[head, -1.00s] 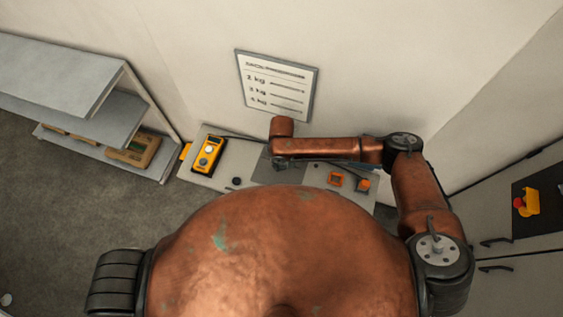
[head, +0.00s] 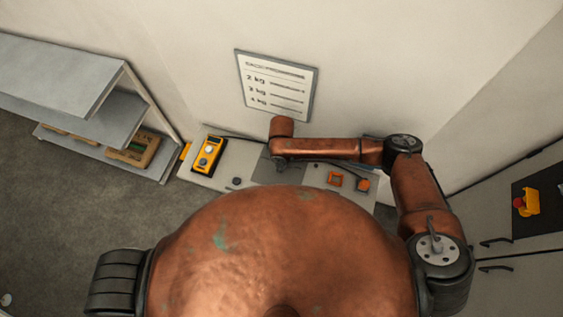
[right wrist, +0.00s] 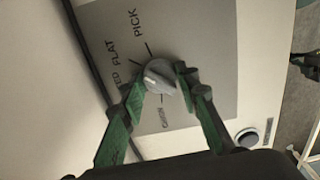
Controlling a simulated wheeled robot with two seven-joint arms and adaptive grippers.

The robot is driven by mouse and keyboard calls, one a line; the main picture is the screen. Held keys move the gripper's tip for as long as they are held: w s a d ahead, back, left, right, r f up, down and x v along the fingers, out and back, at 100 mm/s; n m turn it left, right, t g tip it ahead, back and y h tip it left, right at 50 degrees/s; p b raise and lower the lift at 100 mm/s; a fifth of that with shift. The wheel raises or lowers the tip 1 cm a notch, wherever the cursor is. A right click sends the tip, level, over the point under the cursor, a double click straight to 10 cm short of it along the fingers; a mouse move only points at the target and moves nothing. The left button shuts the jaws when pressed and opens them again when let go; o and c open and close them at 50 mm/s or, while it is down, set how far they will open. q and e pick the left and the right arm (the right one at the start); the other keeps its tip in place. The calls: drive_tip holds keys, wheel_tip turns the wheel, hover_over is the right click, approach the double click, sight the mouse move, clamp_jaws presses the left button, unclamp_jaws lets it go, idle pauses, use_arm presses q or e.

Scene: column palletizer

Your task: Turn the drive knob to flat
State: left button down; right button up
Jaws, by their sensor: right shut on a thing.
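The drive knob (right wrist: 160,77) is a round grey knob on a grey label plate (right wrist: 205,40), seen in the right wrist view. Printed words around it include PICK and what looks like FLAT; others are partly cut off or hard to read. In the head view my right arm reaches over the plate (head: 268,172), and the knob cannot be made out. My left gripper is not in view.
The console (head: 217,178) carries a yellow handheld device (head: 208,154), a dark button (head: 236,182) and orange parts (head: 335,179) at the right. A sign (head: 278,86) hangs on the wall behind. Shelves (head: 105,125) stand at left; a cabinet with a red-yellow switch (head: 526,203) at right.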

drive_tip(key=shift+n, duration=0.4)
drive_tip(key=o, duration=1.2)
drive_tip(key=shift+c, duration=0.2)
wheel_tip(320, 180, up, 12)
drive_tip(key=shift+a, duration=0.1)
idle(0.3)
